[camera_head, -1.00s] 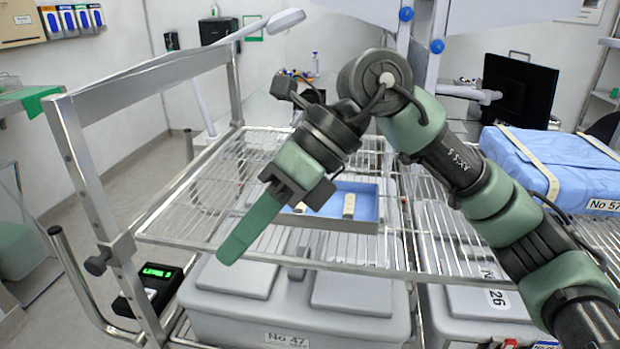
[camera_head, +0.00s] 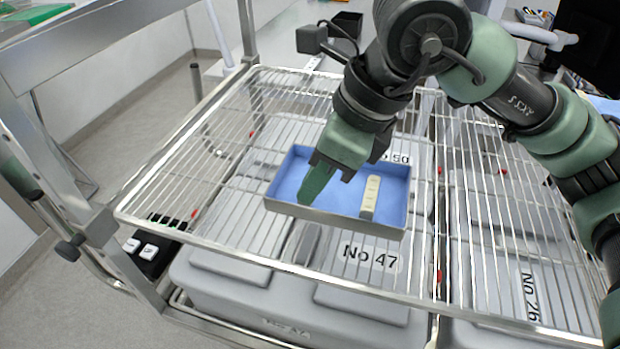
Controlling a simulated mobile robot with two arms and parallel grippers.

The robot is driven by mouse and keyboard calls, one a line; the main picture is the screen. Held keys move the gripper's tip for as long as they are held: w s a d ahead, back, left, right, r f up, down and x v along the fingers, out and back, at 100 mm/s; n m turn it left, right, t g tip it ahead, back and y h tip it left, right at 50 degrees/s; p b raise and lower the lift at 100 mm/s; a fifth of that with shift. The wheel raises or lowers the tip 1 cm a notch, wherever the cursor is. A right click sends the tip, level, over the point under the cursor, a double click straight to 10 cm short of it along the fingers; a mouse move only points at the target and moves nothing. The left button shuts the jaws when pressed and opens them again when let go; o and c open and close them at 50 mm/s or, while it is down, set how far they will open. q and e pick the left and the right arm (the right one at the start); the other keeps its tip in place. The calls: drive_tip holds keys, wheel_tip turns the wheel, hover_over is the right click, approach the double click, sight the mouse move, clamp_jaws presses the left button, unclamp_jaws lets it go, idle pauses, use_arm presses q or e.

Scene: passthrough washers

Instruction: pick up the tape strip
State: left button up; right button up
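A pale beige strip with small marks (camera_head: 370,197), which looks like the tape strip, lies in the right part of a shallow blue-lined metal tray (camera_head: 396,212). The tray rests on the wire rack shelf. My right gripper (camera_head: 312,192) points down over the tray's left part, to the left of the strip and apart from it. Its green fingers overlap in this view, so their opening is not clear. The gripper hides part of the tray floor. My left gripper is not in view.
The wire shelf (camera_head: 232,135) is bare to the left of the tray. Below it are grey lidded bins, one labelled No 47 (camera_head: 369,257). The cart's metal frame (camera_head: 95,50) stands at the left. My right arm covers the upper right.

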drive_tip(key=shift+x, duration=1.2)
drive_tip(key=shift+d, duration=0.1)
clamp_jaws()
